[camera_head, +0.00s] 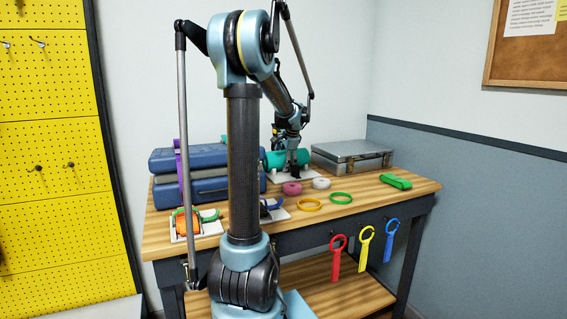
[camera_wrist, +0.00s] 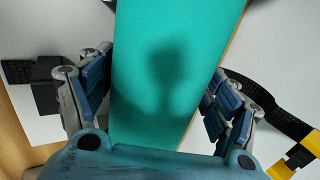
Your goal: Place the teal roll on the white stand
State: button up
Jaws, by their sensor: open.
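The teal roll (camera_head: 275,160) lies at the back of the wooden bench, over or just behind the white stand (camera_head: 310,174). In the head view I cannot tell whether it rests fully on the stand. My gripper (camera_head: 291,161) is down at the roll. In the wrist view the roll (camera_wrist: 175,60) fills the space between my two open blue-padded fingers, with gaps on both sides. A shadow falls on its surface. A pale white surface, a black strap (camera_wrist: 265,103) and a yellow-black piece (camera_wrist: 300,155) show around it.
Blue cases (camera_head: 195,165) stand on the left and a grey metal case (camera_head: 352,154) on the right. Pink (camera_head: 292,188), white (camera_head: 321,183), yellow (camera_head: 309,204) and green (camera_head: 341,198) rings lie in front. A green block (camera_head: 396,181) lies near the right edge.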

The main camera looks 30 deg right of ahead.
jog(key=v, duration=1.2)
jog(key=shift+a, duration=0.1)
